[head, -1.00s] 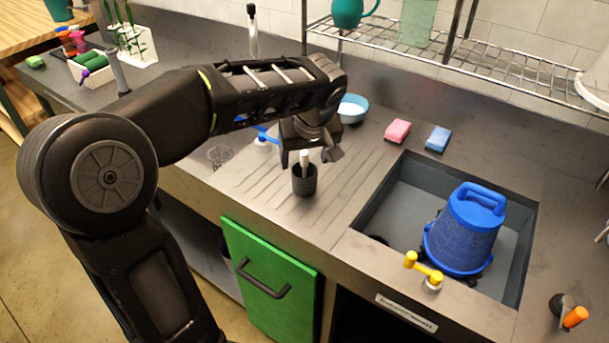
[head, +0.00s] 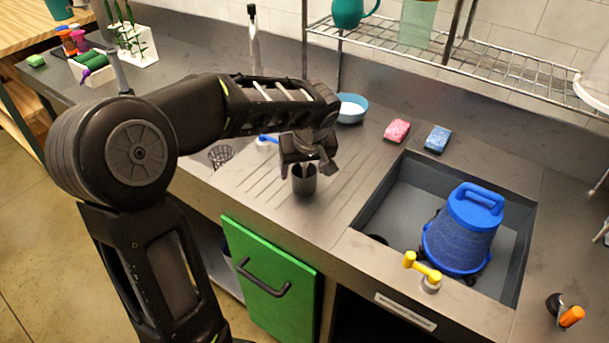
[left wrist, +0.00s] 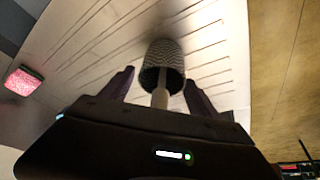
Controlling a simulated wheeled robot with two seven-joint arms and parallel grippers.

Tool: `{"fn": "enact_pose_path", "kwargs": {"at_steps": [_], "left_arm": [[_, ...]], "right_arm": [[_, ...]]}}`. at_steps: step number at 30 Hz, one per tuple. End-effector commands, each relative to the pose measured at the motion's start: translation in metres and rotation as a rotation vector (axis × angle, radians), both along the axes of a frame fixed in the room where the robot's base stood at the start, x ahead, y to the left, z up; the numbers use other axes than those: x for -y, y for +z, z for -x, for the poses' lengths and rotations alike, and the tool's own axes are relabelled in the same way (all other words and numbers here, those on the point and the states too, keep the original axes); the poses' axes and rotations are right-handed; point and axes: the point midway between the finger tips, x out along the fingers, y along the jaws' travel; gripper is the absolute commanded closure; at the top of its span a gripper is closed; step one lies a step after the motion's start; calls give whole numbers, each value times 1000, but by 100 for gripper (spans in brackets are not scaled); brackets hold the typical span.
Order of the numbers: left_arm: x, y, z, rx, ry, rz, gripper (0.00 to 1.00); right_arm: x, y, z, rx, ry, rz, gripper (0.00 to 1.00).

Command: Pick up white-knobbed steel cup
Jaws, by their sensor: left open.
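The dark steel cup (head: 304,182) stands upright on the ribbed drainboard left of the sink. My left gripper (head: 308,165) is open and sits right above its rim in the head view, hiding the white knob. I cannot tell whether the fingers touch the cup. My right gripper is not in view.
A sink (head: 395,208) with a blue bucket (head: 462,232) lies to the right. A pink sponge (head: 397,131) and a blue sponge (head: 438,139) lie behind it. A teal bowl (head: 352,108) stands behind the cup. A wire basket (head: 220,156) is to the left.

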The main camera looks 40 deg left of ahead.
Motion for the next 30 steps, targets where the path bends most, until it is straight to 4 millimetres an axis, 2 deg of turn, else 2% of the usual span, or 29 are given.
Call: {"fn": "enact_pose_path", "kwargs": {"at_steps": [5, 26, 30], "left_arm": [[0, 0, 0, 0, 0, 0, 30], [0, 0, 0, 0, 0, 0, 86], [0, 1, 0, 1, 0, -1, 88]], "right_arm": [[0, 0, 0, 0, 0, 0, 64], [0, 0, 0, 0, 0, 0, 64], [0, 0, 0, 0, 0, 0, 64]]}}
